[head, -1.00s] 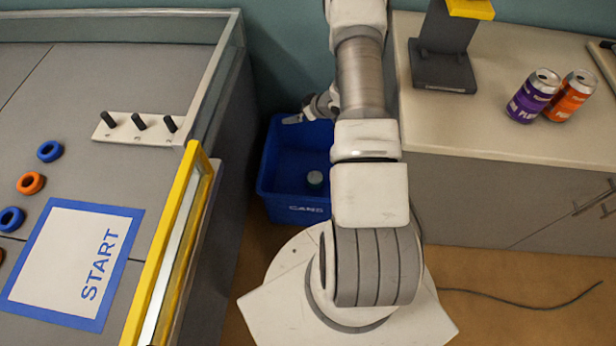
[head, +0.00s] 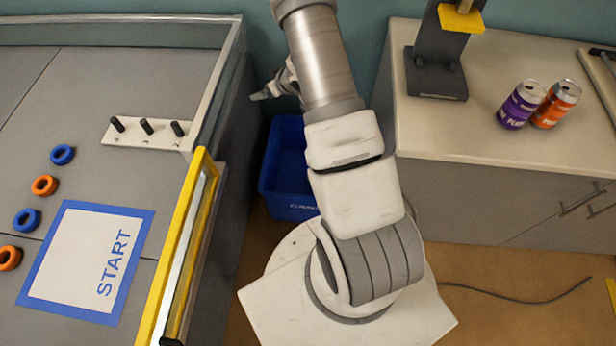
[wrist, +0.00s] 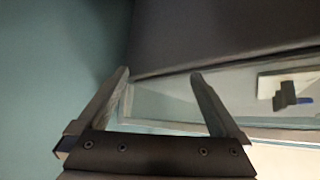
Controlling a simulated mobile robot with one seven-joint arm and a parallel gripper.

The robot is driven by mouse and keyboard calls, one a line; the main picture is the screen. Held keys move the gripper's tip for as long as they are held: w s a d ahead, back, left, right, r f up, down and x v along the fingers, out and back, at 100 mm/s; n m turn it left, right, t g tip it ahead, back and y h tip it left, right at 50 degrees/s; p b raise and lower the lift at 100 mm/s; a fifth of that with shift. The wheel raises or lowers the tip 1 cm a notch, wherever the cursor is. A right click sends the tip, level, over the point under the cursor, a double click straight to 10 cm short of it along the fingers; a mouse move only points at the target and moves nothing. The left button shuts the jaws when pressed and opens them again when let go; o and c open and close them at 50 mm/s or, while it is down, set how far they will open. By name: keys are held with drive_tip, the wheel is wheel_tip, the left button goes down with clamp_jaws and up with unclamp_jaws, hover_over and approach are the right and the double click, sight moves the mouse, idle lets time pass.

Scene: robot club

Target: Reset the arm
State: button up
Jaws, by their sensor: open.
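My gripper (wrist: 160,80) shows in the wrist view with its two fingers apart and nothing between them. Past it are the teal wall and the clear side panel of the grey field. In the head view my gripper (head: 258,97) is partly hidden behind my arm, above and beyond the blue bin, close to the field's right side. My arm leans up and to the left across the middle of the view.
A blue bin (head: 290,207) stands on the floor between the grey field (head: 60,110) and the counter (head: 480,140). A purple can (head: 521,105) and an orange can (head: 556,104) stand on the counter beside a dark stand (head: 437,75). A white peg board (head: 150,140) and several rings lie on the field.

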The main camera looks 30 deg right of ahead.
drive_tip(key=shift+r, duration=0.2)
idle(0.4)
drive_tip(key=s+r+m+h, duration=0.1)
drive_tip(key=s+r+h, duration=0.1)
drive_tip(key=r, duration=0.8)
drive_tip(key=s+r+m+h, duration=0.1)
drive_tip(key=s+r+h, duration=0.1)
drive_tip(key=r, duration=0.9)
drive_tip(key=s+a+r+g, duration=0.1)
drive_tip(key=s+a+r, duration=0.2)
drive_tip(key=s, duration=0.6)
drive_tip(key=s+a+r+g+y, duration=0.1)
drive_tip(key=s+a+r, duration=0.3)
drive_tip(key=s, duration=0.5)
drive_tip(key=s+a+r+g+y, duration=0.1)
drive_tip(key=s+a+r, duration=0.3)
drive_tip(key=s, duration=0.5)
drive_tip(key=shift+s+a+r, duration=0.2)
drive_tip(key=shift+s+r, duration=0.05)
drive_tip(key=shift+r, duration=0.4)
wheel_tip(320, 180, up, 15)
drive_tip(key=p, duration=1.5)
drive_tip(key=shift+s, duration=0.15)
drive_tip(key=shift+c, duration=0.3)
